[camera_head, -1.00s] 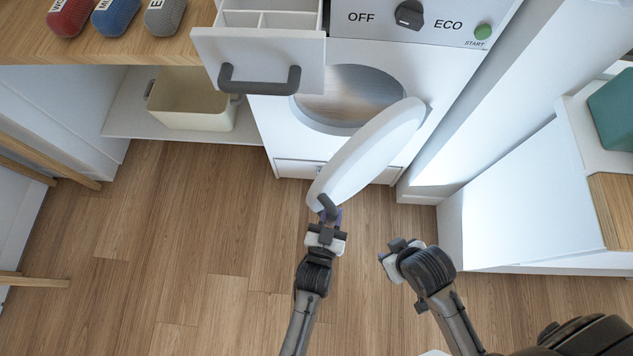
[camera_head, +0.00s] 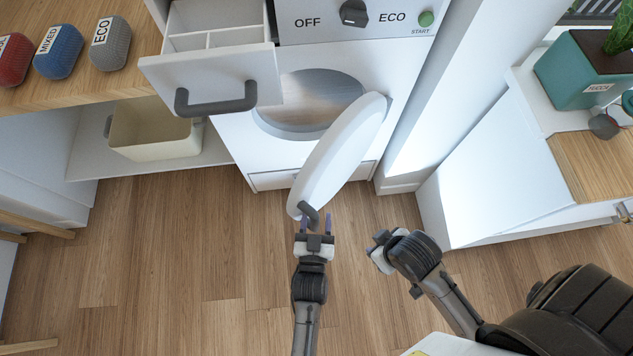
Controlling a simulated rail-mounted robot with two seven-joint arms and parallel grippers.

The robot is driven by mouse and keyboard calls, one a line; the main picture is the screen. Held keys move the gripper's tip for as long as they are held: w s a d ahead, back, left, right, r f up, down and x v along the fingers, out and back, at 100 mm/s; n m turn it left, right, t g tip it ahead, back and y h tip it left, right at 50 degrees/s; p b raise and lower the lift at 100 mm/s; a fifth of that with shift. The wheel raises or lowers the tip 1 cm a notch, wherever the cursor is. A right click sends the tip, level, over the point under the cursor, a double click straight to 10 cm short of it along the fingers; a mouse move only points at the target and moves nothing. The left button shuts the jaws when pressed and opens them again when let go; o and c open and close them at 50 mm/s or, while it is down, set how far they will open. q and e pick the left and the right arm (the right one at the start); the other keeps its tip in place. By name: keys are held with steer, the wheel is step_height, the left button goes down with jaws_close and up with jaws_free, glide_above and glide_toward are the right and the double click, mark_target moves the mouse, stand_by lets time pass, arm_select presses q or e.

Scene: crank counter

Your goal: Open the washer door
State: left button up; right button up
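The washer (camera_head: 405,70) stands at the back. Its round white door (camera_head: 345,150) is swung out from the drum opening (camera_head: 310,95), hinged at the right and standing well away from the front. A dark handle (camera_head: 309,213) is at the door's lower free edge.
The detergent drawer (camera_head: 215,75) juts out above the opening at the left. A beige bin (camera_head: 155,135) sits on a low shelf. Labelled red, blue and grey objects lie on the wooden counter (camera_head: 70,85). A white cabinet (camera_head: 490,165) stands right. The floor (camera_head: 200,240) ahead is clear.

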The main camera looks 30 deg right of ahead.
arm_select(q)
steer(key=p+v, duration=0.2)
steer(key=v, duration=1.2)
